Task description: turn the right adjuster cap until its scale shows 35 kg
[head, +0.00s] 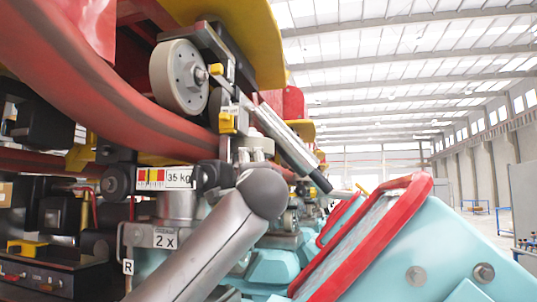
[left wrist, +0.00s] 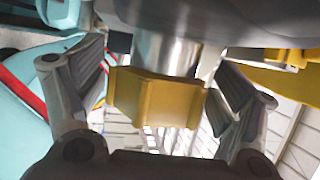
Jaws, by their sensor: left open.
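In the left wrist view a yellow, flat-sided cap (left wrist: 155,97) sits at the end of a silver cylinder (left wrist: 166,52). My left gripper (left wrist: 160,88) is open, with one finger on each side of this cap and visible gaps between. I cannot tell if it is the right adjuster cap, and its scale is not readable there. In the head view a plate reading 35 kg (head: 165,178) with coloured bars sits above a 2 X plate (head: 165,238) and an R plate (head: 128,267). My grey arm (head: 205,245) hides what lies behind it. My right gripper is not in view.
A red rail (head: 95,95) and a grey wheel (head: 180,76) are above the plates. A turquoise housing with a red rim (head: 360,235) stands close at the right. Dark boxes and brackets crowd the left. Open hall shows farther right.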

